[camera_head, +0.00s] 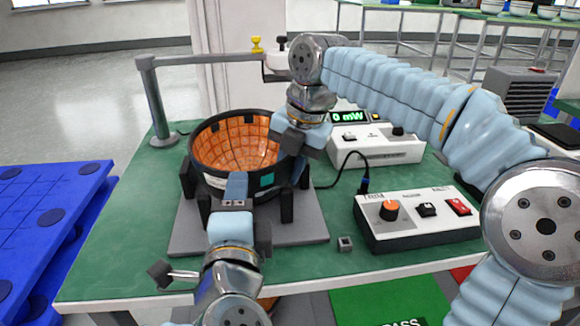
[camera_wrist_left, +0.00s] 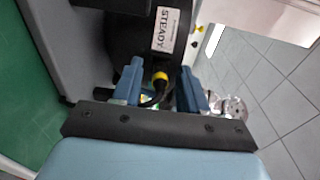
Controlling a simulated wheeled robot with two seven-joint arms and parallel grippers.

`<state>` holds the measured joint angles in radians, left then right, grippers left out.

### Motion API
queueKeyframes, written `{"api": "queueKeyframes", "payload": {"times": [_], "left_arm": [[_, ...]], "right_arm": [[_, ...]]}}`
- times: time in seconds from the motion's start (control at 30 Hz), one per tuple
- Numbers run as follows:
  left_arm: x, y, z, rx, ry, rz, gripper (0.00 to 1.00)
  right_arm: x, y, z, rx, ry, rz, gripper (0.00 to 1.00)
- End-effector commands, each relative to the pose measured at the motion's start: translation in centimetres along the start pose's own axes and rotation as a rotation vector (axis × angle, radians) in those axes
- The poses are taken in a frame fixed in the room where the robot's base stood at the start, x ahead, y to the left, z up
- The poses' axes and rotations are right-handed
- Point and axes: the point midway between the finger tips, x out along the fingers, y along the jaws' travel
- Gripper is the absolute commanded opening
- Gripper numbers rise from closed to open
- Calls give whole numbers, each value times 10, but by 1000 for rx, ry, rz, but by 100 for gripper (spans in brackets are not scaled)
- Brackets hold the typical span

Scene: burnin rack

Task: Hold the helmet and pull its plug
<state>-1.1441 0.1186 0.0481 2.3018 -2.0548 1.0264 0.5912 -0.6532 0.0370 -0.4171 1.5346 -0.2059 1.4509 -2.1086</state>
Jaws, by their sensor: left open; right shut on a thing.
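The helmet (camera_head: 232,146) is a dark bowl, open side up, with a lit orange inside, on a grey stand (camera_head: 190,235) on the green table. My right gripper (camera_head: 291,160) is shut on the helmet's right rim; the exact contact is partly hidden. My left gripper (camera_head: 236,188) is open at the helmet's near side. In the left wrist view the helmet's dark shell (camera_wrist_left: 138,35) carries a STEADY label. A plug with a yellow ring (camera_wrist_left: 159,78) and black cable shows between the left fingers (camera_wrist_left: 160,85). I cannot tell whether they touch it.
A control box (camera_head: 420,218) with an orange knob stands right of the stand, with a power meter (camera_head: 375,148) behind it. A black cable (camera_head: 350,160) runs there. A small grey block (camera_head: 345,243) lies in front. A grey post (camera_head: 155,95) stands back left.

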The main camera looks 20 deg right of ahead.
Motion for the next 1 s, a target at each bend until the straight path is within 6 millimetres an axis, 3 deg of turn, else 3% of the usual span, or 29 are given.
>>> {"api": "queueKeyframes", "payload": {"times": [0.27,0.53,1.0], "left_arm": [[0,0,0,0,0,0,41],[0,0,0,0,0,0,0],[-6,0,0,0,2,0,0]], "right_arm": [[0,0,0,1,-1,2,0],[0,0,0,1,-1,2,0],[0,0,1,2,-2,2,0]]}}
